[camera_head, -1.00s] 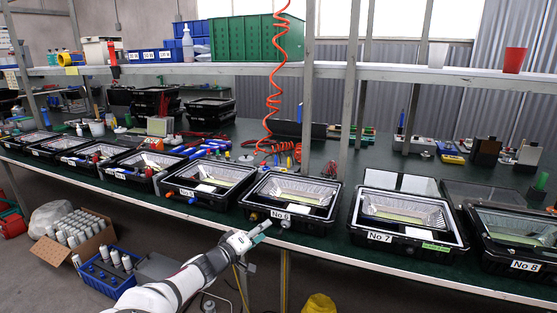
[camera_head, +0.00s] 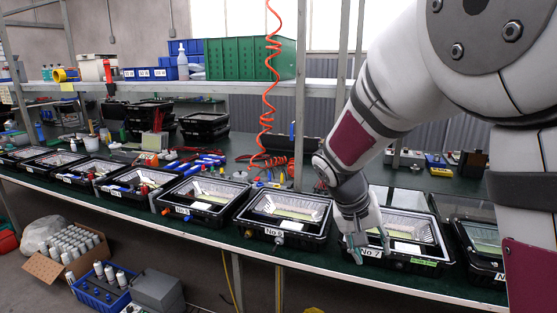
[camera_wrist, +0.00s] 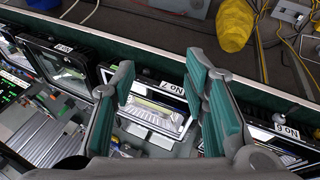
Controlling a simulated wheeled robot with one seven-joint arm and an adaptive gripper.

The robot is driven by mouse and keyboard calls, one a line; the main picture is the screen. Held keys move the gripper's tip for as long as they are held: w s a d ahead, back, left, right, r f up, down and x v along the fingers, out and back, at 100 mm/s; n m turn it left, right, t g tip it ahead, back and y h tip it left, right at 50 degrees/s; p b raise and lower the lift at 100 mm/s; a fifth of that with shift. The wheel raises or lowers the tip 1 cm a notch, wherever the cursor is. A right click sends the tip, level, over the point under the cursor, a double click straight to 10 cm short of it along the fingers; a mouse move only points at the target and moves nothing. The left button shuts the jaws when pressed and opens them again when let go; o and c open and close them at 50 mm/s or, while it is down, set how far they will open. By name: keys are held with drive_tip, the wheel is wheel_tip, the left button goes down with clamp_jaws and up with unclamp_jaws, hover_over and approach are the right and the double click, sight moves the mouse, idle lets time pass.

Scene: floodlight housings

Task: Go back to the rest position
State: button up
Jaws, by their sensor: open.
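My gripper (camera_head: 369,246) is at the front edge of the black floodlight housing No 7 (camera_head: 425,240), with its jaws apart and nothing between them. In the wrist view, the teal finger pads of my gripper (camera_wrist: 160,78) stand wide apart, with housing No 7 (camera_wrist: 158,122) showing between and beyond them. I cannot tell whether a fingertip touches the housing. My arm rises to the upper right and hides part of the bench and of the housing at the far right.
Housing No 6 (camera_head: 247,226) and several more line the green bench's front edge. A red coiled hose (camera_head: 268,90) hangs behind them. A shelf (camera_head: 225,88) with a green crate (camera_head: 249,60) runs above. Below are a blue crate (camera_head: 103,298) and a cardboard box (camera_head: 42,268).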

drive_tip(key=s+r+y+p, duration=0.1)
drive_tip(key=s+r, duration=0.3)
drive_tip(key=s, duration=0.5)
drive_tip(key=s+r+n+t+y+p, duration=0.1)
drive_tip(key=s+r, duration=0.3)
drive_tip(key=s, duration=0.6)
drive_tip(key=s+r+n+t+y+p, duration=0.1)
drive_tip(key=s+r, duration=0.3)
drive_tip(key=s, duration=0.6)
drive_tip(key=shift+a+r+y, duration=0.2)
drive_tip(key=shift+a+y, duration=0.05)
drive_tip(key=shift+y, duration=0.65)
drive_tip(key=shift+w, duration=0.1)
